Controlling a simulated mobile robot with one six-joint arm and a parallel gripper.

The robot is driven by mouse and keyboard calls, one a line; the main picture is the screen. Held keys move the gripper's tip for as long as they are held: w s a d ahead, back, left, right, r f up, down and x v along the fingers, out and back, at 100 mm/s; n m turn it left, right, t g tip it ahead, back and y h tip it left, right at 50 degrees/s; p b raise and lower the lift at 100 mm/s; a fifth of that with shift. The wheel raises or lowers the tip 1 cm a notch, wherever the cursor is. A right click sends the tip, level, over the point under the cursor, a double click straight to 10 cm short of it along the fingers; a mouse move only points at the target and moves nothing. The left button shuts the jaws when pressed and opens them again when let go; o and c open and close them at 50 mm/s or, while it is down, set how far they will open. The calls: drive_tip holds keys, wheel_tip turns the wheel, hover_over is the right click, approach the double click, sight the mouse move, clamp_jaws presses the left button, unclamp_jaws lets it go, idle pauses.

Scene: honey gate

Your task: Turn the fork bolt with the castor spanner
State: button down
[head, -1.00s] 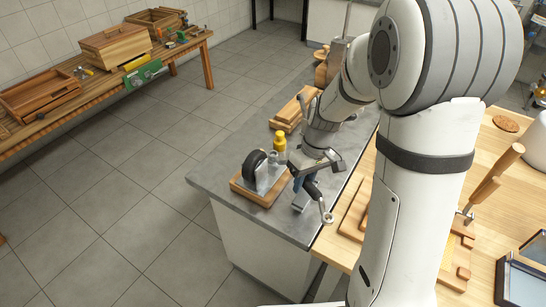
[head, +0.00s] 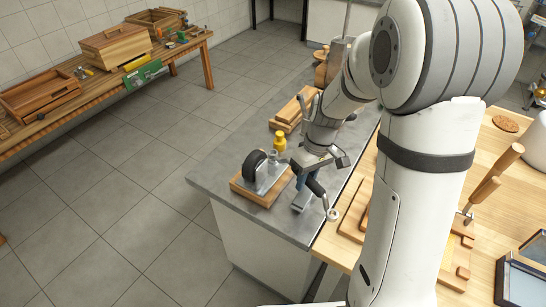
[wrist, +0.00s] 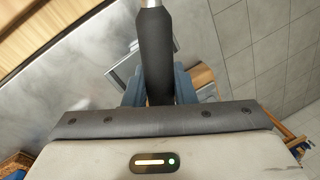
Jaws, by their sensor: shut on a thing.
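My gripper (head: 308,180) is shut on the dark handle of the castor spanner (head: 316,187). The spanner's ring end (head: 332,214) points down and right, near the counter's edge. In the wrist view, the black handle (wrist: 155,50) runs up between my blue fingers (wrist: 157,88). The castor (head: 255,163), a black wheel in a grey metal fork, stands on a wooden block (head: 262,197) left of my gripper. The spanner is apart from it. The fork bolt is too small to make out clearly.
A small grey metal stand (head: 302,202) is on the counter below my gripper. A yellow bottle (head: 280,142) stands behind the castor. Wooden blocks (head: 290,120) lie farther back. A wooden worktop (head: 325,240) adjoins on the right. The grey counter (head: 215,180) is bare left of the castor.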

drive_tip(key=shift+r, duration=0.4)
drive_tip(key=shift+s+a+p+v, duration=0.15)
drive_tip(key=shift+a+p+v, duration=0.1)
drive_tip(key=shift+p+v, duration=0.95)
drive_tip(key=shift+s+a+p+v, duration=0.2)
drive_tip(key=shift+p+v, duration=0.65)
drive_tip(key=shift+v, duration=0.7)
drive_tip(key=shift+s+a+p+v, duration=0.15)
drive_tip(key=shift+a+p+v, duration=0.1)
drive_tip(key=shift+p+v, duration=0.95)
drive_tip(key=shift+r, duration=0.35)
drive_tip(key=shift+f, duration=0.1)
